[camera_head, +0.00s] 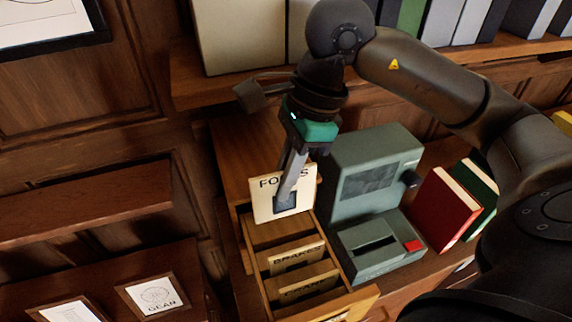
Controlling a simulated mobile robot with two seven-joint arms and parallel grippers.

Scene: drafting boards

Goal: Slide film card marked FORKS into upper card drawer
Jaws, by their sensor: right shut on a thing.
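The cream film card marked FORKS (264,207) is upright in my right gripper (287,196). The gripper's fingers are shut on it, and they cover part of its lettering and a dark window. The card is over the back part of the pulled-out wooden card drawer (259,288). Whether its lower edge is inside the drawer or just above it, I cannot tell. In the drawer, a card marked BRAKES (297,256) and another card in front of it (307,283) stand in separate slots. My left gripper is not in view.
A grey-green machine (370,205) with a screen and a red button stands close to the right of the drawer. Red and green books (440,208) lean beyond it. A shelf of binders (240,40) runs behind. Framed drawings (155,296) lie at lower left.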

